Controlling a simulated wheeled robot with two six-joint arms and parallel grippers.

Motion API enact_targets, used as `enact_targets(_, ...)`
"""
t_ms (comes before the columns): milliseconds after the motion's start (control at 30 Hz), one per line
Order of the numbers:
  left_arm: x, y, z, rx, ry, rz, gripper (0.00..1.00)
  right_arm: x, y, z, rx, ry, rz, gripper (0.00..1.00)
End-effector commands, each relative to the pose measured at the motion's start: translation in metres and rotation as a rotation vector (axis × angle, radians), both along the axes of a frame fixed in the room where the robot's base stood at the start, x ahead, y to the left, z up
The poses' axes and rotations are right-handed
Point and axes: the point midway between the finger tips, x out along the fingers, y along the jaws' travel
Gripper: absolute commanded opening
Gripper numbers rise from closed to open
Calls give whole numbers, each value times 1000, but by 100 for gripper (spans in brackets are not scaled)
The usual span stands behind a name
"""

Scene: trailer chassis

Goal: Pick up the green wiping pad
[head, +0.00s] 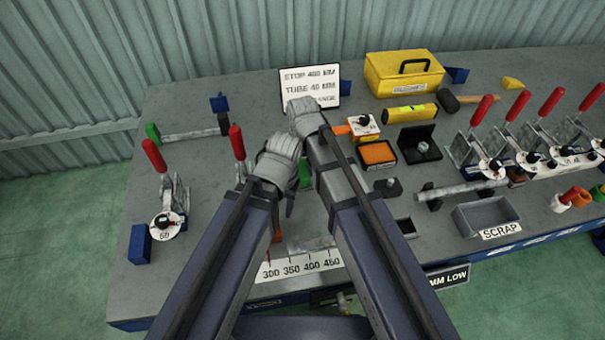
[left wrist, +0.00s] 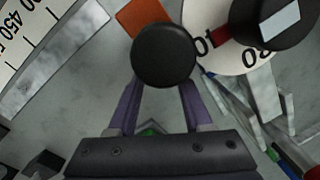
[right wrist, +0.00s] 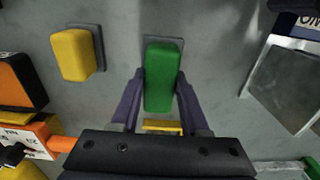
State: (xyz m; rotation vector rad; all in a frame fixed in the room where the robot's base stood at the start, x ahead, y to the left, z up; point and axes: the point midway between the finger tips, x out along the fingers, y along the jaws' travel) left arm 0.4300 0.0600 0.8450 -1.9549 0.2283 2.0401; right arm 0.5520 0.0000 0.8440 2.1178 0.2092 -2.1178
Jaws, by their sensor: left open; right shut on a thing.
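The green wiping pad (right wrist: 159,75) sits between the two fingers of my right gripper (right wrist: 161,82) in the right wrist view. The fingers close on its sides, and a grey plate shows behind its far end. In the head view only a bit of green (head: 305,173) shows between my arms. The right fingertips are hidden there under the grey hand (head: 303,116). My left gripper (left wrist: 160,88) is open, with a round black knob (left wrist: 163,55) showing at its fingertips. I cannot tell whether they touch it.
A yellow pad (right wrist: 74,54) lies beside the green one. An orange block (head: 378,153), a yellow toolbox (head: 403,73) and a scrap bin (head: 485,216) stand to the right. Red-handled clamps (head: 170,205) stand at left and far right. A scale strip (head: 300,265) lies in front.

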Motion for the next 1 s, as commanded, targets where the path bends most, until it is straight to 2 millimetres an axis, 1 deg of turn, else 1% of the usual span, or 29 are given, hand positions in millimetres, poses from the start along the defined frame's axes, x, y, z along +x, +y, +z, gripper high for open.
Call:
enact_targets(267,0,0,1,0,0,0,50,0,0,0,0,0,0,0)
enact_targets(467,0,0,9,0,0,0,50,0,0,9,0,0,0,0)
enact_targets(667,0,0,31,0,0,0,50,0,0,31,0,0,0,0)
enact_targets(1000,0,0,84,0,0,0,50,0,0,84,0,0,0,0)
